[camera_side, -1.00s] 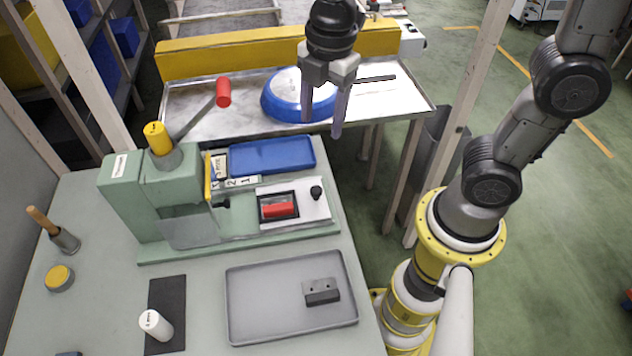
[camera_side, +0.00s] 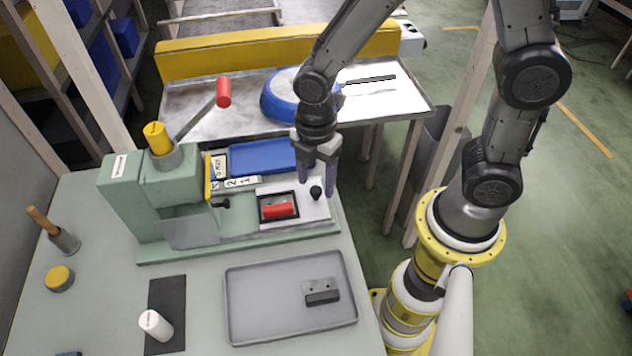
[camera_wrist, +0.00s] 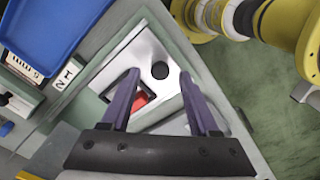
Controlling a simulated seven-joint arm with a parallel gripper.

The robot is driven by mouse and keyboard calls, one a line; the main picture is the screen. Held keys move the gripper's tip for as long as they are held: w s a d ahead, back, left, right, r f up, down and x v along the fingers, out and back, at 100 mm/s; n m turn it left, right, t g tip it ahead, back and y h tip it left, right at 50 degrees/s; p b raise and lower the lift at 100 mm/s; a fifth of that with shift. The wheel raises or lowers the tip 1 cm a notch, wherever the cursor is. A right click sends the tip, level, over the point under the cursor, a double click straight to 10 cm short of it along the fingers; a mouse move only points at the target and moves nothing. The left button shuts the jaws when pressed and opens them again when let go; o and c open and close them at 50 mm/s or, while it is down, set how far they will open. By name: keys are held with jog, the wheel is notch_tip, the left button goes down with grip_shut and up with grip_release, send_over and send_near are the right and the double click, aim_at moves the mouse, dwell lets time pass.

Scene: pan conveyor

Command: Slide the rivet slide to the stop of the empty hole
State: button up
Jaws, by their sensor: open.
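The rivet slide is a light plate (camera_side: 318,209) on the green press bed, with a dark-framed window holding a red block (camera_side: 278,210) and a black knob (camera_side: 316,193) at its right end. In the wrist view the knob (camera_wrist: 160,70) shows between and slightly beyond my fingertips, and the red block (camera_wrist: 139,101) is partly behind the left finger. My gripper (camera_side: 317,196) is open and empty, pointing down at the knob, one finger on each side in the picture. I cannot tell whether the fingers touch it. Labels 1 and 2 (camera_side: 241,182) lie along the rail behind the slide.
The green press (camera_side: 125,200) with its red-tipped lever (camera_side: 223,92) stands left. A blue tray (camera_side: 250,157) lies behind the slide. A grey tray (camera_side: 240,310) with a dark block (camera_side: 321,291) is in front. A blue pan (camera_side: 275,100) sits on the conveyor behind.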

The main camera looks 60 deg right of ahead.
jog(key=shift+f, duration=0.8)
jog(key=shift+c, duration=0.4)
grip_shut()
jog(key=shift+w, duration=0.1)
dwell(0.5)
